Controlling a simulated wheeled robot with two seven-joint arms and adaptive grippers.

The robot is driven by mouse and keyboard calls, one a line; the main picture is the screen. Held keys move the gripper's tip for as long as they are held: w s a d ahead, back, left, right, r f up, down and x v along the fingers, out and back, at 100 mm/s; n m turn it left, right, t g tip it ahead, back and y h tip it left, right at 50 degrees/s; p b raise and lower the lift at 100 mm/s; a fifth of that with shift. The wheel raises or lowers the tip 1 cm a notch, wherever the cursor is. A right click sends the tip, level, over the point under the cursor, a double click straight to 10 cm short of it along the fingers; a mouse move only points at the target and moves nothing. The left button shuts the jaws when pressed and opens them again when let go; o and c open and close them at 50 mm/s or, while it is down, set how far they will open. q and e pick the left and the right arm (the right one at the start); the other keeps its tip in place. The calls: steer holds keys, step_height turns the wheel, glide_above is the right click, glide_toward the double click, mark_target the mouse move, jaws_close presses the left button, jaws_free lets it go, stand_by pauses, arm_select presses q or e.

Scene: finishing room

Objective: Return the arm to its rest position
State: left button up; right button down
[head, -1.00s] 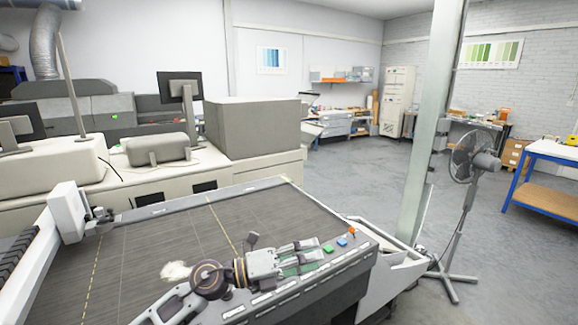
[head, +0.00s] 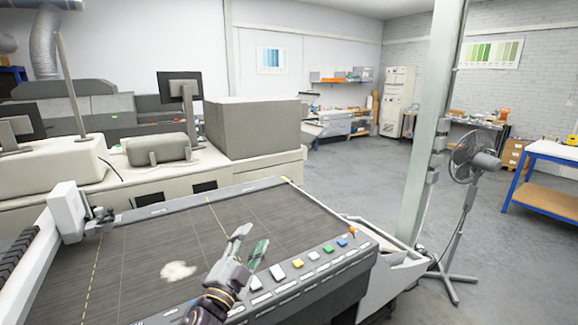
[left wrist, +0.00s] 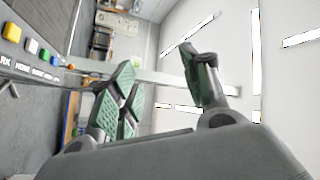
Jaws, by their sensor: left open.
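My left gripper (head: 250,242) is over the front edge of the dark flatbed table (head: 150,240), just left of its button panel (head: 320,262). It points upward and away from me, its green-padded fingers spread with nothing between them. In the left wrist view, the gripper (left wrist: 160,72) is also open and empty, with the room and ceiling lights behind it. My left forearm comes in from the bottom edge, mostly out of frame. My right gripper is not in view.
A pale crumpled wad (head: 178,270) lies on the table left of the gripper. The panel has coloured buttons and an orange-red knob (head: 351,231). A metal post (head: 425,150) and a standing fan (head: 470,165) are at the right. The table's far part is clear.

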arm_select(q)
steer(key=s+a+f+n+g+y, duration=0.4)
steer(key=a+f+n, duration=0.1)
steer(key=f, duration=0.3)
steer(key=s+a+f+n+g+y, duration=0.3)
steer(key=a+f+n, duration=0.15)
steer(key=f, duration=0.45)
steer(key=s+a+f+n+g, duration=0.1)
steer(key=s+f+g, duration=0.45)
steer(key=s, duration=0.45)
steer(key=s+a+f+n+g, duration=0.2)
steer(key=s+f+g, duration=0.3)
steer(key=s, duration=0.5)
step_height(320, 180, down, 34)
steer(key=s, duration=0.2)
steer(key=s+a+f, duration=0.2)
steer(key=s+f, duration=0.8)
steer(key=s, duration=0.1)
steer(key=s+a+f+g, duration=0.1)
steer(key=s+a+f, duration=0.1)
steer(key=s+f, duration=0.8)
steer(key=shift+s+h, duration=0.3)
steer(key=shift+s, duration=0.4)
